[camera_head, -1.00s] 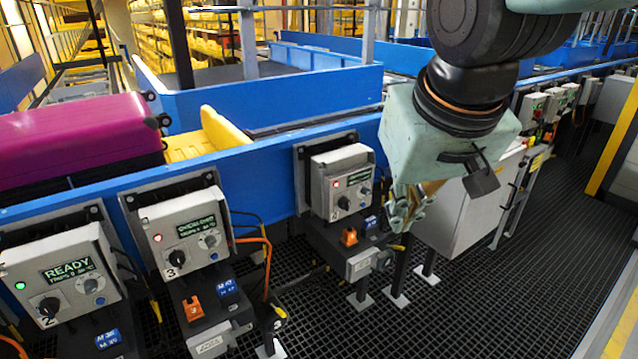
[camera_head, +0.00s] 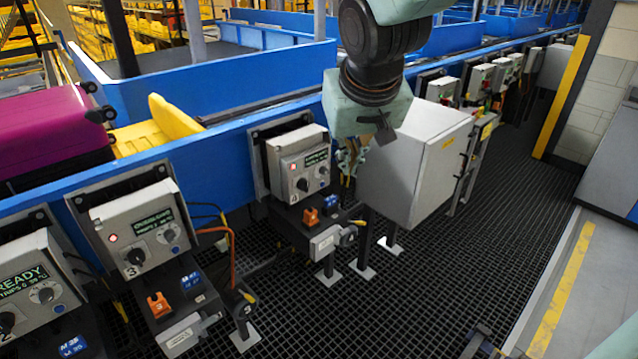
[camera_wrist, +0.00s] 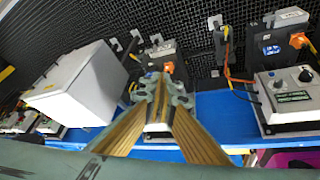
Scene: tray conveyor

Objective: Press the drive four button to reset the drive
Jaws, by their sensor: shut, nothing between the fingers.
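The fourth drive box (camera_head: 298,165) is a grey unit on the blue conveyor side, with a lit red lamp, a green display and a black knob. Below it, on a dark bracket, are an orange button block (camera_head: 311,217) and a blue block (camera_head: 330,203); their lettering is too small to read. My gripper (camera_head: 350,172) hangs just right of this box, fingers pointing down. In the wrist view its fingers (camera_wrist: 164,86) meet at the tips, empty, and hide much of the box. The orange block (camera_wrist: 169,67) shows just beyond the tips; contact is not visible.
Drive three (camera_head: 138,230), with a red lamp, stands left; drive two (camera_head: 35,290) reads READY. A large grey cabinet (camera_head: 415,165) stands close right of my gripper. A purple suitcase (camera_head: 50,130) lies on the conveyor. The grated floor (camera_head: 420,290) in front is open.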

